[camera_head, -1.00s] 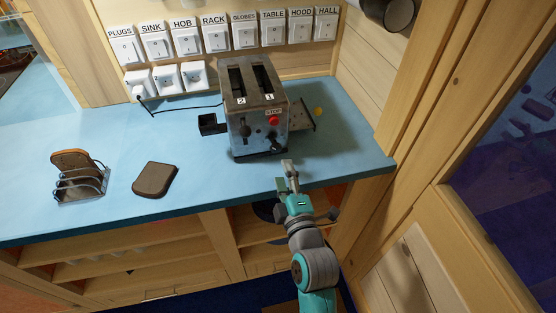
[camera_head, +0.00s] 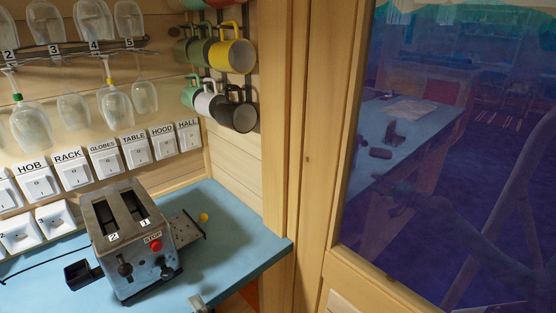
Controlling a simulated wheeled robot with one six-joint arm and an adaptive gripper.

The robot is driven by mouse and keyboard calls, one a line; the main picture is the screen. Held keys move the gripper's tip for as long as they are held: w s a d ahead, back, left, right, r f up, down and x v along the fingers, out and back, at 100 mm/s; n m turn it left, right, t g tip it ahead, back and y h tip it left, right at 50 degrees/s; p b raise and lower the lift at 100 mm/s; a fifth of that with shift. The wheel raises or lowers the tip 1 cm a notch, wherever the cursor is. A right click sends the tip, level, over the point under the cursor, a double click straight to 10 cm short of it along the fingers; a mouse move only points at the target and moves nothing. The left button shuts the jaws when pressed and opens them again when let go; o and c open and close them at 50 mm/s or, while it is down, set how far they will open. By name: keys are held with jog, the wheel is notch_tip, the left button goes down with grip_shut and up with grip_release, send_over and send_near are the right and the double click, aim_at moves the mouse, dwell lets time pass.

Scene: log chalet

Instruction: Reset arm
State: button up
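The rest of my arm is out of view, and I cannot tell whether the fingers are open or shut. The tip appears apart from the toaster (camera_head: 133,245), a metal two-slot one with a red stop button, which stands on the blue counter up and to the left of it.
The blue counter (camera_head: 236,238) ends at a wooden post and a dark glass pane (camera_head: 420,150) on the right. Labelled switches (camera_head: 72,171) line the wall. Mugs (camera_head: 232,54) and hanging glasses (camera_head: 115,107) are above. A small yellow object (camera_head: 204,217) lies beside the toaster.

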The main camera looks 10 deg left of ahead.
jog(key=s+d+f+m+t+h, duration=0.1)
jog(key=s+d+f+m+h, duration=0.2)
jog(key=d, duration=0.5)
jog(key=s+d+f+m+t+h, duration=0.1)
jog(key=s+d+f+m, duration=0.3)
jog(key=d, duration=0.5)
jog(key=s+d+f+m+t+h, duration=0.1)
jog(key=s+d+f+m+h, duration=0.2)
jog(key=d, duration=0.5)
jog(key=s+d+r+m+h, duration=0.1)
jog(key=s+d+m+h, duration=0.2)
jog(key=s+d+m, duration=0.4)
jog(key=s+d+r+m+h, duration=0.1)
jog(key=s+d+m+h, duration=0.2)
jog(key=s+d+m, duration=0.4)
jog(key=s+d, duration=0.1)
jog(key=s, duration=0.6)
jog(key=shift+s+r+m+h, duration=0.2)
jog(key=shift+r+m+h, duration=0.1)
